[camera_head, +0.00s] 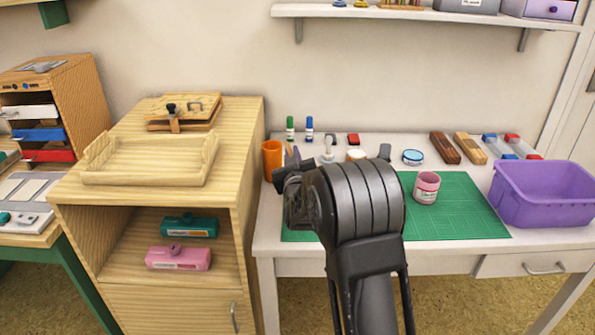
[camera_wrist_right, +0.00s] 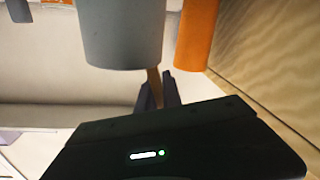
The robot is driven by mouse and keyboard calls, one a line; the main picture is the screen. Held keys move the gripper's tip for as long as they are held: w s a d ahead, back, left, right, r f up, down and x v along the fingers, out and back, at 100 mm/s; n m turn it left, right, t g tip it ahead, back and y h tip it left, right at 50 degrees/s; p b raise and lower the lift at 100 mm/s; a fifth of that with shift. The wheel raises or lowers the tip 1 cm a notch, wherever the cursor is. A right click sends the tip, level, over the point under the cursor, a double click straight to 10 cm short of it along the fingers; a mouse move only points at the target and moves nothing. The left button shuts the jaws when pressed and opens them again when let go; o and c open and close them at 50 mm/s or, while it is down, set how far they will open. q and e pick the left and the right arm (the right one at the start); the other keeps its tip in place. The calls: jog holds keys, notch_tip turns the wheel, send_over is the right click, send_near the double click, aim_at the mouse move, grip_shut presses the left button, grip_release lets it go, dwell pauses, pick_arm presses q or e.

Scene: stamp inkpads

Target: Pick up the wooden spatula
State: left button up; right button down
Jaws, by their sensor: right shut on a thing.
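The wooden spatula (camera_wrist_right: 154,86) shows in the right wrist view only as a thin brown strip between the dark fingers of my right gripper (camera_wrist_right: 158,92). The gripper is shut on it. The rest of the spatula is hidden by the grey cup and the gripper body. In the head view my right gripper (camera_head: 292,170) is over the left end of the white table, just right of the orange cup, and my own wrist covers much of it. I cannot make out the spatula clearly there. My left gripper is in neither view.
The orange cup (camera_head: 272,160) stands close by; a grey cup (camera_wrist_right: 120,35) is very near in the wrist view. A wooden cabinet (camera_head: 250,150) borders the table on the left. The green mat (camera_head: 455,220) holds a pink jar (camera_head: 426,188). A purple bin (camera_head: 545,200) stands right.

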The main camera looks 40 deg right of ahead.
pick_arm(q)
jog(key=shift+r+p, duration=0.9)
pick_arm(e)
notch_tip(320, 180, up, 10)
dwell(0.3)
